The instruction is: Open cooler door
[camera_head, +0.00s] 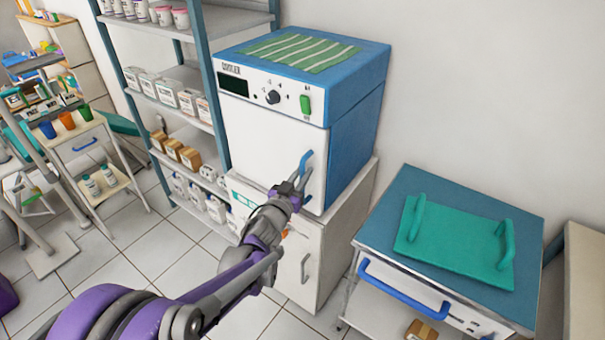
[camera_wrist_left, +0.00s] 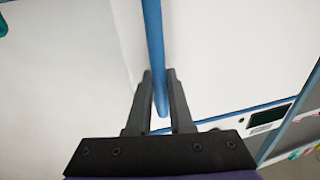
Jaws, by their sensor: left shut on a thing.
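The cooler is a white-fronted box with a blue top and side (camera_head: 355,140), standing on a white cabinet. Its white door (camera_head: 262,150) looks flush with the body, below a control panel. A blue vertical handle (camera_head: 306,160) is at the door's right edge. My left gripper (camera_head: 301,177) reaches in from the lower left and is shut on the handle. In the left wrist view the handle (camera_wrist_left: 154,40) runs down between the two dark fingers (camera_wrist_left: 159,80). The fingers hide part of the handle. My right gripper is in neither view.
A shelf rack (camera_head: 205,60) with boxes and jars stands close to the cooler's left. A blue-topped cart (camera_head: 375,205) with a green tray (camera_head: 455,240) stands at the right. The white cabinet (camera_head: 335,240) is below the cooler. Tiled floor shows at the lower left.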

